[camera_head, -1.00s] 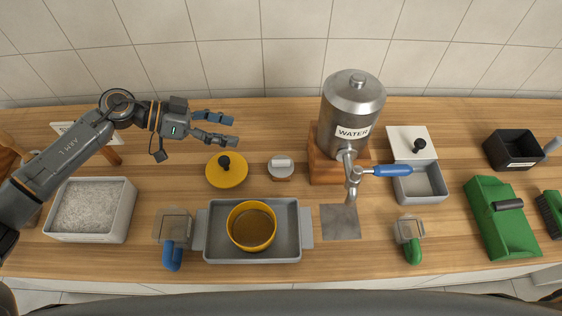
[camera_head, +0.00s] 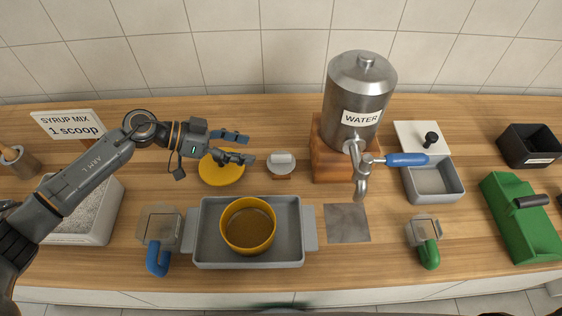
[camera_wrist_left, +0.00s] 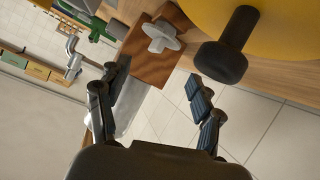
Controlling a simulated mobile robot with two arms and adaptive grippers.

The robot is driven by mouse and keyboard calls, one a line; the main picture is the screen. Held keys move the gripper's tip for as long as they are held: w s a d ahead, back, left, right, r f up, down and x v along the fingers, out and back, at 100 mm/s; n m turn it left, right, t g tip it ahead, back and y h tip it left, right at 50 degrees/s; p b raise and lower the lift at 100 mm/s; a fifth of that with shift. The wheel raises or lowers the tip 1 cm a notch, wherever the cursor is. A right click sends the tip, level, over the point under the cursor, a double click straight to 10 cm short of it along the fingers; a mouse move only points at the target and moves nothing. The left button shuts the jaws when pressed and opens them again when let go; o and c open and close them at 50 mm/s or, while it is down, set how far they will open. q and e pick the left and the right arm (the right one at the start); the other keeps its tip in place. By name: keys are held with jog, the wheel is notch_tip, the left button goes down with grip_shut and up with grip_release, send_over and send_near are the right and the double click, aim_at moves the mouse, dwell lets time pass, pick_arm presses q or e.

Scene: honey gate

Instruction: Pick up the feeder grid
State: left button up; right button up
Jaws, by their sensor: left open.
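The likely feeder grid is a small pale grey disc with an upright grip (camera_head: 282,159). It rests on a small wooden block, right of the yellow lid (camera_head: 222,174); it also shows in the left wrist view (camera_wrist_left: 162,36). My left gripper (camera_head: 248,147) is open and empty, above and partly over the lid, its fingers pointing right toward the disc. It also shows in the left wrist view (camera_wrist_left: 160,105), fingers apart. The lid's black knob (camera_wrist_left: 221,62) is close by there, but hidden in the head view. My right gripper is not in view.
A yellow bowl (camera_head: 248,238) stands in a grey tray (camera_head: 293,258) in front. The steel water dispenser (camera_head: 357,95) stands on a wooden base (camera_head: 330,155) right of the disc. A blue-handled scoop (camera_head: 158,238) lies left of the tray.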

aim_at(281, 161)
pick_arm(q)
jog(key=x, duration=1)
jog(key=shift+w+d+r+p, duration=0.1)
jog(key=shift+w+p, duration=0.1)
jog(key=shift+p, duration=0.2)
jog(key=c, duration=0.8)
